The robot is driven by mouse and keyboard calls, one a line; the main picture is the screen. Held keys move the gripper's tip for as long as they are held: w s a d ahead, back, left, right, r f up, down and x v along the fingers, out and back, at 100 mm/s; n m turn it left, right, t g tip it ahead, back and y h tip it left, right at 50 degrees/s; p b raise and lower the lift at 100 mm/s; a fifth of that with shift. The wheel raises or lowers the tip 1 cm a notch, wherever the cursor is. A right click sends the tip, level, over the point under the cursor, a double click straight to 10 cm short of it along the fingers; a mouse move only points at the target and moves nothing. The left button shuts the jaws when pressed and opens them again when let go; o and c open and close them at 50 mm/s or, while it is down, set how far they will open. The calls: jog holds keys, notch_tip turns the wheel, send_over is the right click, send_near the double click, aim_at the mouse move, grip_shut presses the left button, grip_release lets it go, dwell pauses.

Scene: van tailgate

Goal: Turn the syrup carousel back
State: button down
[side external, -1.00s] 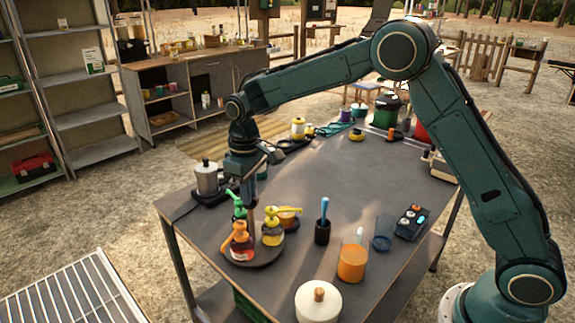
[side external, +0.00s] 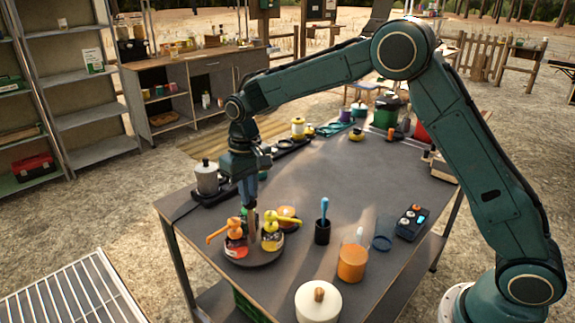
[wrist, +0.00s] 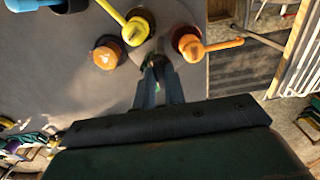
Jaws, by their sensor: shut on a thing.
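The syrup carousel (side external: 258,258) is a round grey turntable near the table's front-left edge. It carries a bottle with an orange pump (side external: 235,240) and one with a yellow pump (side external: 271,232). In the wrist view, the orange pump (wrist: 190,45) points right and the yellow pump (wrist: 134,30) up-left. A bit of green shows by the fingertips; the green-pump bottle is otherwise hidden by my gripper. My gripper (side external: 250,205) points down over the carousel's middle, its fingers (wrist: 156,66) close together. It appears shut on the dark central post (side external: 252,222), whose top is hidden.
An orange-topped jar (side external: 288,213) stands close beside the carousel. A metal pot (side external: 207,178) is behind it at left. A dark cup with a blue-handled tool (side external: 322,232), an orange-filled jar (side external: 352,262) and a white lidded pot (side external: 318,302) stand right and in front.

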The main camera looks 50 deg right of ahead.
jog(key=c, duration=1.5)
grip_release()
jog(key=shift+o, duration=0.2)
jog(key=shift+r, duration=0.15)
notch_tip(320, 180, up, 14)
jog(key=shift+f, duration=0.2)
